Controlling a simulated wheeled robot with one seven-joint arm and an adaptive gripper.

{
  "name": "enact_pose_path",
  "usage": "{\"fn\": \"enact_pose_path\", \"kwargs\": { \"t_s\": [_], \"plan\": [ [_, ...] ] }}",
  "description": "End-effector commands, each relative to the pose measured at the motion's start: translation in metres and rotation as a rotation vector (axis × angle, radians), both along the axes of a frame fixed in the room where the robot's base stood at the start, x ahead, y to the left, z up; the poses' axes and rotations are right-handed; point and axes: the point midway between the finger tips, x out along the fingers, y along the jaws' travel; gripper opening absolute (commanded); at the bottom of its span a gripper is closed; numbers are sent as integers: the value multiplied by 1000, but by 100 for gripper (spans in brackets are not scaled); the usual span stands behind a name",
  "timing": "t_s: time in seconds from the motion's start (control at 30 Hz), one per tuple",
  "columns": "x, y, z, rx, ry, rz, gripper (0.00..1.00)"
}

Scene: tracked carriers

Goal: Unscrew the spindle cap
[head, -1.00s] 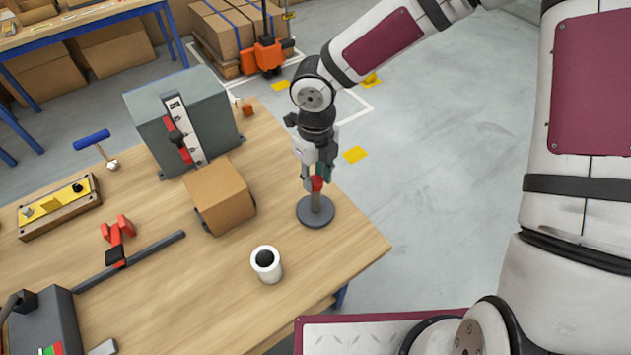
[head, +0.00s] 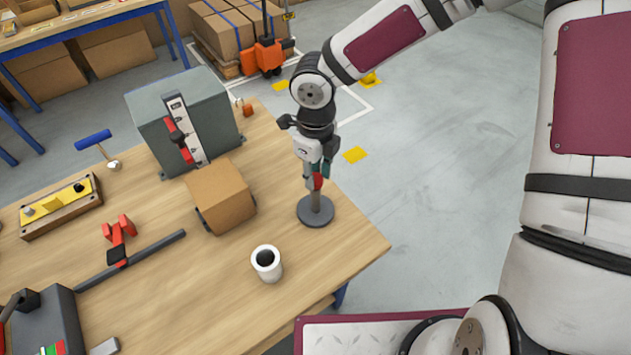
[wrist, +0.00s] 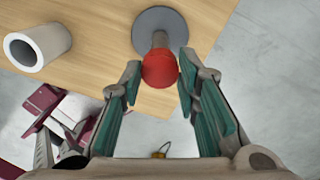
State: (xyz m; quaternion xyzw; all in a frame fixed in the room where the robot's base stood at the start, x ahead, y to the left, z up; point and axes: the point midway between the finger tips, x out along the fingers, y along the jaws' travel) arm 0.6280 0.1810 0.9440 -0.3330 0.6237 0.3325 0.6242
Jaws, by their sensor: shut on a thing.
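The spindle stands upright on a round grey base (head: 315,212) near the table's right edge. Its red cap (head: 317,182) sits at the top of a short grey post (head: 315,200). My gripper (head: 317,177) points down over the spindle and is shut on the red cap. In the wrist view, the red ball-like cap (wrist: 160,70) lies between the tips of my two teal-padded fingers. The grey base (wrist: 160,28) shows behind it. The thread between cap and post cannot be seen.
A white hollow cylinder (head: 266,264) stands on the table left of the spindle. A cardboard box (head: 222,196) and a grey block with a red-handled slide (head: 150,115) stand farther back. The table (head: 345,255) is bare around the spindle's front and right.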

Motion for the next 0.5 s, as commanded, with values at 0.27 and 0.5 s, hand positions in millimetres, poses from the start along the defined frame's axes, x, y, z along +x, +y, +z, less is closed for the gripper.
{"fn": "enact_pose_path", "kwargs": {
  "t_s": [0.27, 0.5],
  "plan": [
    [0, 0, 10, -1, -1, 0, 2],
    [0, 0, 18, 0, 0, -2, 2]
  ]
}}
